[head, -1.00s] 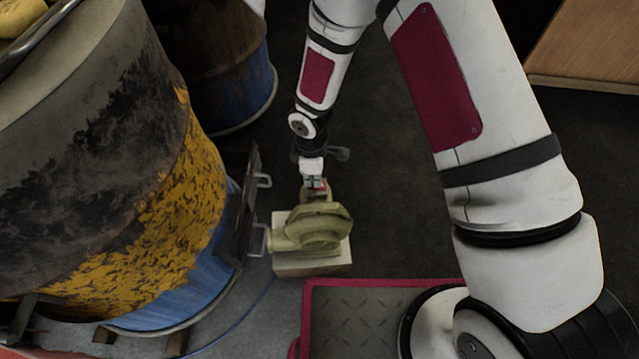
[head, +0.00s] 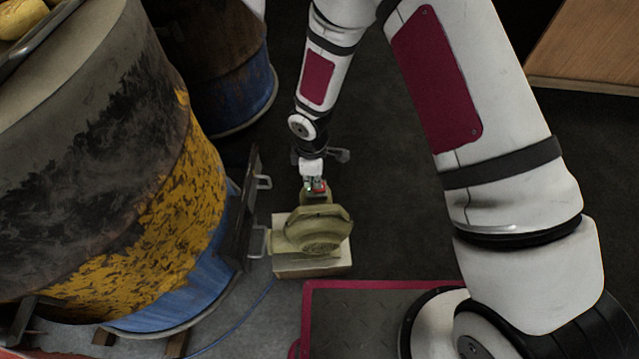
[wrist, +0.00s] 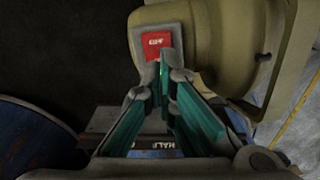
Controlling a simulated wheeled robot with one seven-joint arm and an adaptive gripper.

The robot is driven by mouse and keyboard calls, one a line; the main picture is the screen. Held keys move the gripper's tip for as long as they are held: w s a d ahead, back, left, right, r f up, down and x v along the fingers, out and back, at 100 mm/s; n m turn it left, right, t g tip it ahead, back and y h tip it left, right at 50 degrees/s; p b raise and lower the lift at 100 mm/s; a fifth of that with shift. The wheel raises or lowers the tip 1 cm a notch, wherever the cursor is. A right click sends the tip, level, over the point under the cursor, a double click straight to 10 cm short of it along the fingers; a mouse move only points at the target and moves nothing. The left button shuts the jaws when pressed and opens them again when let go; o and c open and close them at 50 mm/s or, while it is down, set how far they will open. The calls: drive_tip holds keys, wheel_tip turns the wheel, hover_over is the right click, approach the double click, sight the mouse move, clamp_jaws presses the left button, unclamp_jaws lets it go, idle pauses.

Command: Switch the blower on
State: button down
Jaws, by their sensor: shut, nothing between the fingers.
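The olive-green blower (head: 315,235) sits on a pale block on the floor in the head view. Its switch box carries a red button (wrist: 157,42) with pale lettering, seen at the top middle of the wrist view. A small bright green spot (wrist: 163,69) shows just below the red button, partly hidden by my fingertips. My gripper (head: 314,181) comes from above onto the switch box. In the wrist view its teal finger pads meet at the tips, shut and empty, over the green spot. I cannot tell whether the fingertips touch it.
A large yellow, black and blue barrel oven (head: 150,230) stands at the left, with its dark door frame and handles near the blower. Another barrel (head: 225,75) stands behind. A wooden panel (head: 590,50) is at the upper right. Dark floor right of the blower is clear.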

drive_tip(key=shift+r+p, duration=2)
drive_tip(key=shift+r, duration=1.05)
